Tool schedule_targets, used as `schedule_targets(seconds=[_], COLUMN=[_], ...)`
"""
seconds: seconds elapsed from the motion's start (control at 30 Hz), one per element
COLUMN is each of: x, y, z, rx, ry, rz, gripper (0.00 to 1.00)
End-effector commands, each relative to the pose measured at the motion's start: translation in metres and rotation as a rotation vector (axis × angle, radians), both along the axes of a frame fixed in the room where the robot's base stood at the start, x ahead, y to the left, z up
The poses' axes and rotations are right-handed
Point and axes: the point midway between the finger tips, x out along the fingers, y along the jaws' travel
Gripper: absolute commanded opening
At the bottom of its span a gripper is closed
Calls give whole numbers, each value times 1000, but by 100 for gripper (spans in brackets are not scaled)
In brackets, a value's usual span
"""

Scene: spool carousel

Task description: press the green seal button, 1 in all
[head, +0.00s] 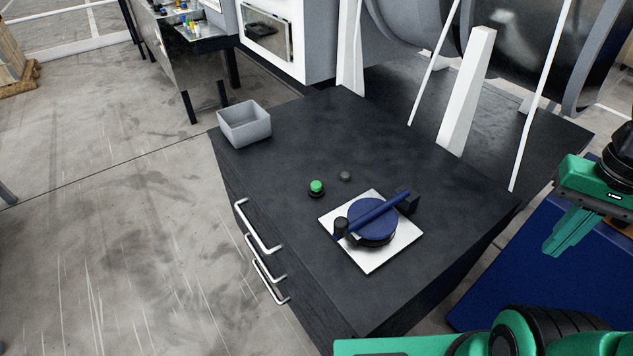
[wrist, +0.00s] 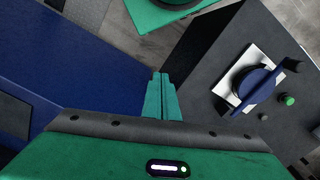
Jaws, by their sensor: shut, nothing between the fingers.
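The green seal button (head: 316,187) is a small green dome on a dark base. It stands on the dark cabinet top, left of a white square plate. In the wrist view the green button (wrist: 288,99) is at the right. My gripper (head: 556,248) is at the right of the head view, off the cabinet's right side and well apart from the button. In the wrist view my gripper (wrist: 160,82) has its two green fingers together with nothing between them.
A blue round device with a bar (head: 373,219) sits on the white plate (head: 371,262). A small dark knob (head: 345,176) is near the button. A grey open bin (head: 244,124) stands at the cabinet's back left corner. White posts (head: 467,90) rise at the back right.

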Motion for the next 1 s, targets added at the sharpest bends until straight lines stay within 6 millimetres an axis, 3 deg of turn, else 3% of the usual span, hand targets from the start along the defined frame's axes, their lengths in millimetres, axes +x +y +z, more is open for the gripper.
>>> schedule_targets(seconds=[0.07, 0.17, 0.33, 0.47, 0.57, 0.7, 0.9, 1.0], x=[-7, 7, 81, 152, 200, 256, 311, 326], y=[0, 0, 14, 47, 82, 143, 246, 296], z=[4, 3, -6, -17, -26, -40, -60, -68], rx=[-3, -20, -69, -82, -67, -14, 115, 190], ry=[-14, -37, -131, -243, -329, -444, -589, -647], rz=[6, 27, 120, 207, 266, 336, 406, 426], gripper=[0, 0, 0, 0, 0, 0, 0, 0])
